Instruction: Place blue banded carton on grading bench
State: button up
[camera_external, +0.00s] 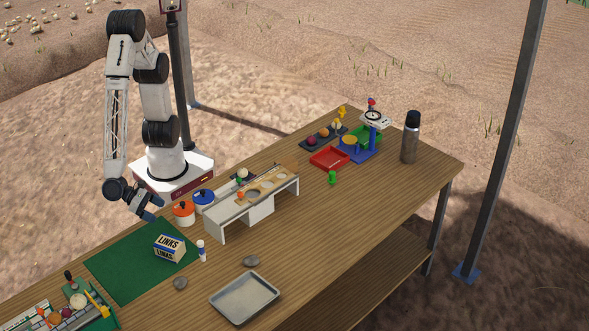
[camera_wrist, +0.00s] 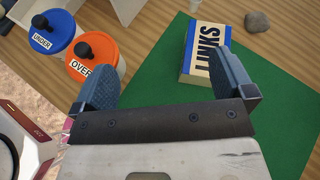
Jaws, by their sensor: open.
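The blue banded carton (camera_external: 169,248) is a cream box with a blue band and the word LINKS. It sits on the green mat (camera_external: 118,262) on the wooden table. The carton also shows in the wrist view (camera_wrist: 207,52), beyond my right finger, which covers part of its lower edge. My gripper (camera_external: 152,208) is open and empty, above and behind the carton in the external view. In the wrist view its fingers (camera_wrist: 165,85) are spread apart with green mat between them. I cannot tell for sure which surface is the grading bench; a small white bench (camera_external: 222,225) with round holes stands to the right of the carton.
Orange OVER (camera_external: 183,210) and blue UNDER (camera_external: 203,197) lidded pots stand beside the white bench. A small white bottle (camera_external: 201,250) stands close to the carton's right.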

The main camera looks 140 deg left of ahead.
jog(key=s+a+r+n+g, duration=0.2)
jog(key=a+r+n+g, duration=0.3)
jog(key=a, duration=0.6)
jog(key=s+a+r+n+g, duration=0.2)
jog(key=a+r+n, duration=0.4)
jog(key=a, duration=0.5)
jog(key=s+a+r+n+h, duration=0.3)
jog(key=s+a+n, duration=0.3)
jog(key=s+n, duration=0.1)
jog(key=s+a+r+n+h, duration=0.4)
jog(key=s+a+n, duration=0.2)
jog(key=n, duration=0.3)
jog(key=shift+s+r+g, duration=0.3)
jog(key=shift+s+g, duration=0.1)
jog(key=shift+s, duration=0.2)
